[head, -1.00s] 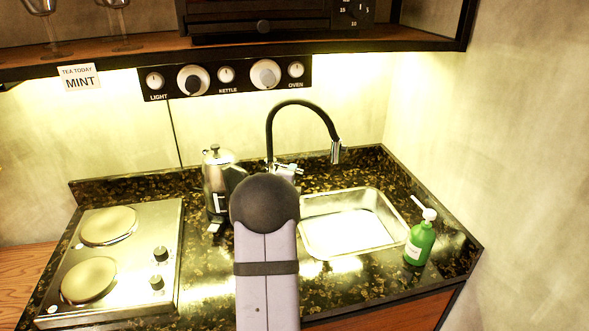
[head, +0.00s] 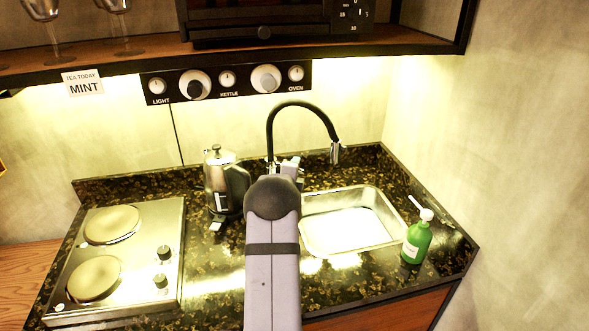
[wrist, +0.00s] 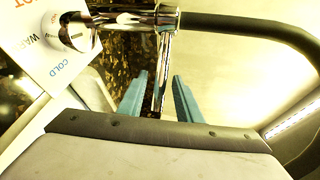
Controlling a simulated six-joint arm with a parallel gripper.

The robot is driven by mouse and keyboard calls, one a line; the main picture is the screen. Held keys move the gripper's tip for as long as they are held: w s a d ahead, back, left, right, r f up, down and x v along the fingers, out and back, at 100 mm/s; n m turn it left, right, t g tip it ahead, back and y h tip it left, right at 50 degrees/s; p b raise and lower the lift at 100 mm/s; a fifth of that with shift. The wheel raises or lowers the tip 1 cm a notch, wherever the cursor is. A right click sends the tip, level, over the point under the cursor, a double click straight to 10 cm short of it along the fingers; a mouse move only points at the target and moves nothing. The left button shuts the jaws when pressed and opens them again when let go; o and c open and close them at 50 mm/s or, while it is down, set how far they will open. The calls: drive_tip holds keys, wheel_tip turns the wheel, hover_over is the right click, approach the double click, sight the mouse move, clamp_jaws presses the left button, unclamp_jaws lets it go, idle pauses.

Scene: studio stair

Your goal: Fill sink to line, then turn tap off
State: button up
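The tap (head: 305,104) has a black arched hose and a chrome nozzle pointing down over the steel sink (head: 313,245). The sink floor is bright with glare; I cannot make out a water level, a fill line or a stream. In the wrist view the chrome tap body (wrist: 166,20) is at the top, and a thin chrome lever (wrist: 161,80) comes down from it between my fingers. My gripper (wrist: 160,90) is open around the lever, with a gap on each side. In the head view my arm hides most of the gripper and tap base.
A card (wrist: 42,42) reading HOT, WARM and COLD lies beside the tap. A metal kettle (head: 216,180) stands left of my arm, close to it. A green soap bottle (head: 416,242) is right of the sink. A two-plate hob (head: 150,270) is at left. A shelf (head: 120,62) overhangs the back.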

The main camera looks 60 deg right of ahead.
clamp_jaws()
drive_tip(key=shift+a, duration=0.1)
drive_tip(key=shift+a+f+m+g+b, duration=0.1)
drive_tip(key=shift+a+m+g+b, duration=0.2)
drive_tip(key=shift+m+g+b, duration=0.15)
drive_tip(key=shift+a+m+g+h, duration=0.3)
drive_tip(key=shift+m+g+h, duration=0.15)
drive_tip(key=shift+g, duration=0.1)
unclamp_jaws()
